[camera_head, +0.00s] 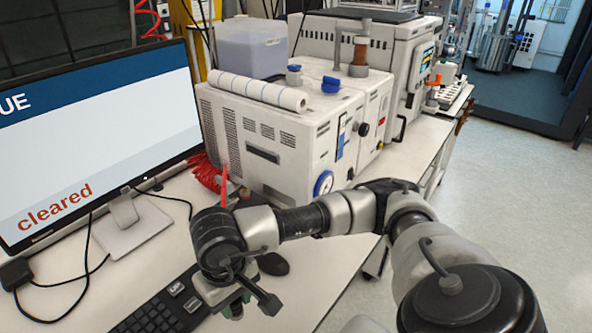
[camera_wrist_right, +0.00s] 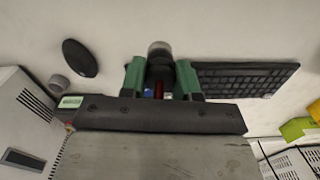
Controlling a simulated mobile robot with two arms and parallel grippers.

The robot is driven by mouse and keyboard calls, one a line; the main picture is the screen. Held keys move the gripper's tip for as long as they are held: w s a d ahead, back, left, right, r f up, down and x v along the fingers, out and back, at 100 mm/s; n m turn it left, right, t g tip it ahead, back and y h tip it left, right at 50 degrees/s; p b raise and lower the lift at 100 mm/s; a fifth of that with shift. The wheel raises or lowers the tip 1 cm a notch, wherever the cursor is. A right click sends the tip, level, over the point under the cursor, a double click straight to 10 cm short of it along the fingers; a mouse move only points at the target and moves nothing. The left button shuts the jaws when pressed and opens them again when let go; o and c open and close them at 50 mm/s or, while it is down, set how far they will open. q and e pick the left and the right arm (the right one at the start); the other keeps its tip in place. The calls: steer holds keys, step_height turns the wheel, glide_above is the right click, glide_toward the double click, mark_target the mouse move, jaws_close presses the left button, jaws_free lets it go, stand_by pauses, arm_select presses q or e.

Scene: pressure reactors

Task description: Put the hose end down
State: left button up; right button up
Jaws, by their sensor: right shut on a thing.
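My right gripper (camera_wrist_right: 160,80) is shut on a dark, round-bodied piece with a grey round tip, which I take to be the hose end (camera_wrist_right: 160,56). It sits between the two green fingers, with small red and blue bits showing near its base. In the head view my right gripper (camera_head: 236,303) is low in the middle, over the bench beside the keyboard. The hose end is mostly hidden there by the wrist. Whether it touches the bench top (camera_head: 312,265) I cannot tell. My left gripper is not in view.
A black keyboard (camera_head: 150,318) lies left of my right gripper, and a dark mouse (camera_head: 273,264) just behind it. A monitor (camera_head: 100,120) reading "cleared" stands at left. A white instrument (camera_head: 270,150) with a paper roll stands behind. Bare bench shows right of the mouse.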

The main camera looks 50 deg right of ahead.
steer(key=shift+w+d+f+m, duration=0.2)
steer(key=shift+w+d+m, duration=0.05)
steer(key=shift+d+m, duration=0.25)
steer(key=w+d+m+b, duration=0.3)
steer(key=d+m+b, duration=0.1)
steer(key=d+m, duration=1.15)
steer(key=w+d+m+b, duration=0.45)
steer(key=d+m, duration=0.85)
steer(key=m, duration=0.5)
steer(key=w+f, duration=0.2)
steer(key=w, duration=0.1)
steer(key=w+a+f+p, duration=0.1)
steer(key=w+f, duration=0.1)
steer(key=w, duration=0.1)
steer(key=w+a+f+p, duration=0.1)
steer(key=w+f, duration=0.1)
steer(key=w, duration=0.2)
steer(key=shift+a, duration=0.15)
step_height(320, 180, down, 4)
steer(key=shift+r+p, duration=0.15)
steer(key=shift+p, duration=0.25)
steer(key=shift+w+f, duration=0.1)
steer(key=shift+f, duration=0.15)
